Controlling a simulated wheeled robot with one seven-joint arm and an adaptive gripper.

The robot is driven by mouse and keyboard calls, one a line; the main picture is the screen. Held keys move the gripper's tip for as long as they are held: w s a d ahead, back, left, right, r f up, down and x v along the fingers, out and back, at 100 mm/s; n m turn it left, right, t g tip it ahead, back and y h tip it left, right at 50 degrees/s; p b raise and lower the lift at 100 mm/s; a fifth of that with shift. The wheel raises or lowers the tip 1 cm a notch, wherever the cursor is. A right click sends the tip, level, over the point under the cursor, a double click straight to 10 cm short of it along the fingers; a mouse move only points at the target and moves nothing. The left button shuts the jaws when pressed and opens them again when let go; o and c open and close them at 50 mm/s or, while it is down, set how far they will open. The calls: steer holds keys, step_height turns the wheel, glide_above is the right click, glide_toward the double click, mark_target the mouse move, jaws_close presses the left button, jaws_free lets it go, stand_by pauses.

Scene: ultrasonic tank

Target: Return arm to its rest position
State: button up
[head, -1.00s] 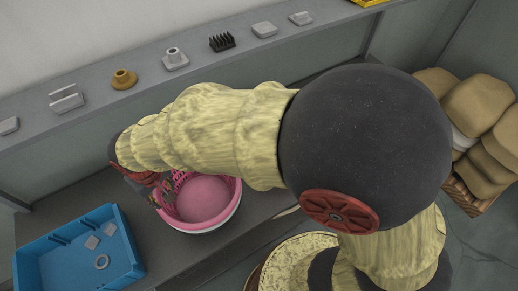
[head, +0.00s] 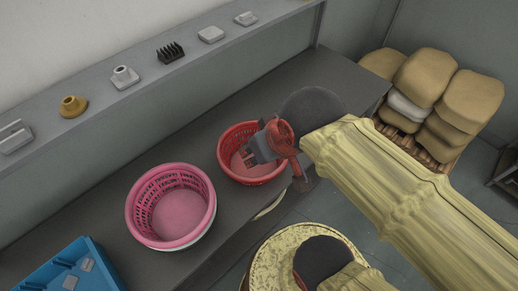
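My arm in its pale yellow cover reaches in from the right. My red and grey gripper (head: 246,157) is at its end, in front of the red basket (head: 232,136) in the head view and hiding part of it. I cannot tell its height over the basket. The finger gap is too small to read, and I see no object clearly held. The pink basket (head: 149,190) stands to the left of the gripper, apart from it, with a white rim or bowl under it.
A blue crate (head: 45,276) with small grey parts is at the lower left. A shelf (head: 95,122) along the wall holds several parts. Stacked tan sacks (head: 468,92) stand at the right. The dark bench (head: 330,72) is bare toward the back right.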

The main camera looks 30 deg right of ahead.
step_height(320, 180, down, 8)
steer(key=b, duration=0.7)
steer(key=shift+b, duration=0.4)
